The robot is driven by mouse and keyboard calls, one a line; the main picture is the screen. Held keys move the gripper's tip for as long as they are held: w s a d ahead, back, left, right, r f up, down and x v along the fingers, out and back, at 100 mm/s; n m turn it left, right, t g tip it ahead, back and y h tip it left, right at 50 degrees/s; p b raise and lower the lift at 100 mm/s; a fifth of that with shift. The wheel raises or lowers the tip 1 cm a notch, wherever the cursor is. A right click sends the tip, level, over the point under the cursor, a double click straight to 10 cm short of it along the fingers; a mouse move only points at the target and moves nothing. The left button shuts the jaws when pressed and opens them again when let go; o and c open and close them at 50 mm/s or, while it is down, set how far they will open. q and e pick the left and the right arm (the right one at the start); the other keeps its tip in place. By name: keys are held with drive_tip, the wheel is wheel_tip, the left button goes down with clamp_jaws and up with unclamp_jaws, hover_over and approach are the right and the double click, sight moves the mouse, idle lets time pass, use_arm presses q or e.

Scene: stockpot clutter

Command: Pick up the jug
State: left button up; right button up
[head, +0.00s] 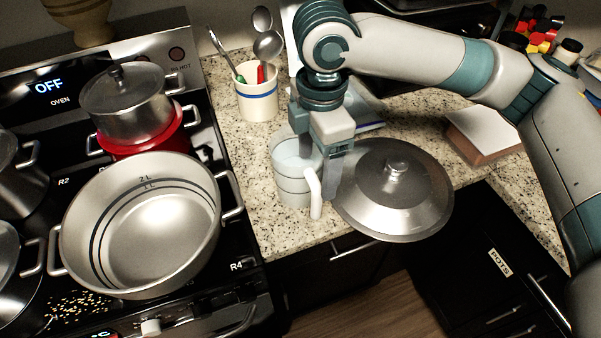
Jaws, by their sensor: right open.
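The jug (291,187) is a pale grey-blue cylinder with a white handle on its front right side. It stands upright on the speckled counter, right of the stove. My right gripper (323,170) points down at the jug's right side, close to the handle. One finger shows clearly just right of the handle; the other is hard to make out against the jug. The gripper is open, and I cannot tell whether it touches the jug. It hides part of the jug's rim. My left gripper is not in view.
A large steel lid (400,210) lies close right of the jug, overhanging the counter's front edge. A utensil crock (259,101) stands behind. An open stockpot (150,240) sits on the stove at left, its handle near the jug. A white-topped box (487,148) is farther right.

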sight(313, 177)
drive_tip(key=shift+a+f+p, duration=0.1)
drive_tip(key=shift+f+p, duration=0.4)
wheel_tip(313, 177, down, 3)
drive_tip(key=shift+w+a+f+p, duration=0.1)
drive_tip(key=shift+w+a+p, duration=0.05)
drive_tip(key=shift+p, duration=0.5)
drive_tip(key=shift+f, duration=0.5)
clamp_jaws()
drive_tip(key=shift+r, duration=0.1)
